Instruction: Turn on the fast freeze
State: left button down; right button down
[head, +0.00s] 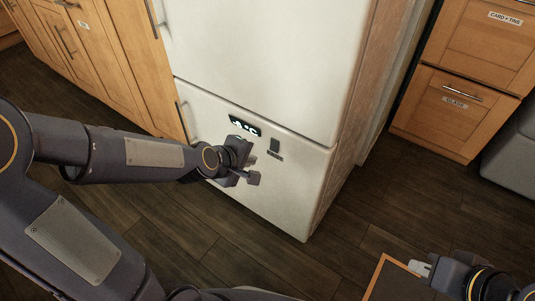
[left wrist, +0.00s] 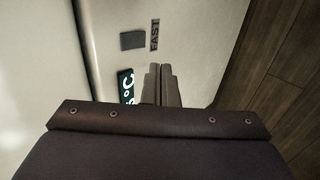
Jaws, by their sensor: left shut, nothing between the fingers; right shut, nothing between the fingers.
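The white fridge-freezer (head: 255,70) stands upright in the head view. Its lower door carries a lit display (head: 244,126) and a dark rectangular button (head: 275,145). In the left wrist view the button (left wrist: 133,40) sits beside a label reading FAST (left wrist: 155,35), and the display (left wrist: 126,87) is partly hidden by my gripper. My left gripper (head: 252,172) is shut and empty, in front of the lower door, below and left of the button in the head view. Its fingers (left wrist: 159,69) appear apart from the button. My right gripper (head: 423,266) is shut and empty at lower right.
Wooden cabinets (head: 100,50) flank the fridge on the left. Wooden drawers (head: 455,105) labelled GLASS and CARD + TINS stand at right. A grey rounded object (head: 512,150) is at the right edge.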

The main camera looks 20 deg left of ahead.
aim_at(273, 147)
pick_arm(q)
jog(key=shift+w+d+f+b, duration=0.25)
jog(key=shift+w+d+f, duration=0.35)
jog(key=shift+w, duration=0.7)
jog(key=shift+w+d+f+b, duration=0.2)
jog(key=shift+w+d+f, duration=0.15)
jog(key=shift+w+f, duration=0.75)
jog(key=shift+w+d+f+b, duration=0.25)
jog(key=shift+w+d+f, duration=0.25)
jog(key=shift+w, duration=0.95)
jog(key=shift+f, duration=0.1)
jog(key=shift+w+b, duration=0.1)
jog(key=shift+b, duration=0.6)
jog(key=shift+r+p, duration=0.75)
jog(key=shift+r, duration=0.1)
